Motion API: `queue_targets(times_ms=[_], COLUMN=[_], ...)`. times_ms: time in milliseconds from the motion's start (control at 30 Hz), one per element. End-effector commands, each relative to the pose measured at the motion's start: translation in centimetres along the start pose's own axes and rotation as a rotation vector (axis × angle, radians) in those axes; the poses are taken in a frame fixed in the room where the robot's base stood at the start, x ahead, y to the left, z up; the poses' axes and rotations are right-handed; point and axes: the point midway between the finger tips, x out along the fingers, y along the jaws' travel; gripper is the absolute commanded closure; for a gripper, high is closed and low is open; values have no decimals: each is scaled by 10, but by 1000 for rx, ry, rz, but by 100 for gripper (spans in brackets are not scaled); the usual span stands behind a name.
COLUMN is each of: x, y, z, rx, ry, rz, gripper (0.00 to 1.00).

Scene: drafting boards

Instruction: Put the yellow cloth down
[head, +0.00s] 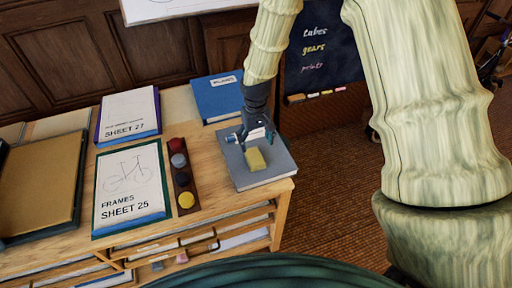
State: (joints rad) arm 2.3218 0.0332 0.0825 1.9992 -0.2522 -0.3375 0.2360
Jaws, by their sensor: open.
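The yellow cloth (255,159) is a small, block-like folded piece. It appears to rest on top of a grey book or flat box (245,182) at the right end of the wooden cabinet top. My gripper (254,143) points down just above and behind the cloth. Its fingers are open and apart. Whether a finger still touches the cloth is too small to tell.
A blue book (217,97) lies behind the gripper. To the left are a dark tray (184,182) with red, grey and yellow round pieces, and boards marked Sheet 25 (130,187) and Sheet 27 (128,115). A chalkboard (322,42) stands behind right. Carpeted floor lies right.

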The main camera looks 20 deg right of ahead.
Motion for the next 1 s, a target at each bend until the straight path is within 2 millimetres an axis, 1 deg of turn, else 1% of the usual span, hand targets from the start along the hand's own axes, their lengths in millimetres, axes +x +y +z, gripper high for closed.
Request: queue_targets(times_ms=[100,300,933,1000], x=[-9,-18,-19,-19], y=[0,0,0,-2], z=[0,0,0,-1], rx=[1,1,1,-2], ry=[1,1,0,0], rz=[0,0,0,0], gripper=[26,26,26,26])
